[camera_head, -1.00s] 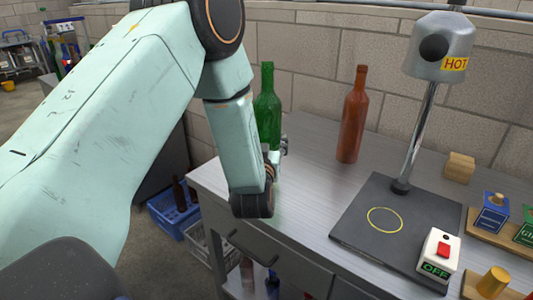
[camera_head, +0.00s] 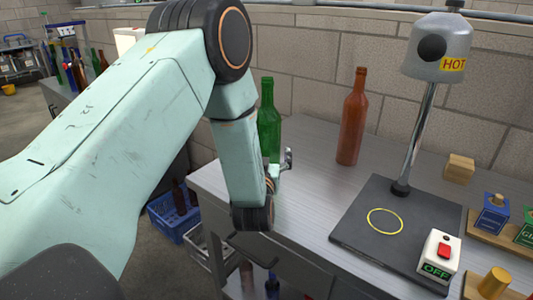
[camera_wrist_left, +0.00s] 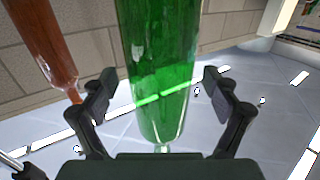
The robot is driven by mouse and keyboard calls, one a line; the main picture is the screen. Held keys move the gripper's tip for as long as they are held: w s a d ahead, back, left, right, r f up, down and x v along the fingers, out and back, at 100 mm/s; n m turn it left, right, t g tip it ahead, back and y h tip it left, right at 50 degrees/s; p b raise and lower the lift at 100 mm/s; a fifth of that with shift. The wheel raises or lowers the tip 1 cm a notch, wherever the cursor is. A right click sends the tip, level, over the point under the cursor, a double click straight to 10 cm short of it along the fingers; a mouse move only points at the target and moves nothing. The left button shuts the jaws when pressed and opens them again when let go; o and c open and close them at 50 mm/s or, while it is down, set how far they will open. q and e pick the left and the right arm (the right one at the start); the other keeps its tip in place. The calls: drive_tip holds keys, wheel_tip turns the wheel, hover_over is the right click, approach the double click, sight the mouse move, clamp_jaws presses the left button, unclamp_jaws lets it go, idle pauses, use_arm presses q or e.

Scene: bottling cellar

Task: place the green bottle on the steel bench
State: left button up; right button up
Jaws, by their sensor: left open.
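The green bottle (camera_head: 269,125) stands upright at the left end of the steel bench (camera_head: 310,188), near the wall. Its base is hidden behind my left arm in the head view. In the head view my left gripper (camera_head: 283,165) is low beside the bottle, open, one finger showing clear of the glass. My right gripper is not in view.
A brown bottle (camera_head: 352,118) stands to the right of the green one. Further right are a dark plate (camera_head: 355,225) with a yellow ring, a lamp-like head marked HOT (camera_head: 437,48), a switch box (camera_head: 438,255) and wooden blocks. A blue crate (camera_head: 175,218) is on the floor at left.

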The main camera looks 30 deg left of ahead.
use_arm(q)
drive_tip(key=shift+d, duration=0.1)
drive_tip(key=v, duration=1.2)
drive_tip(key=shift+r, duration=0.1)
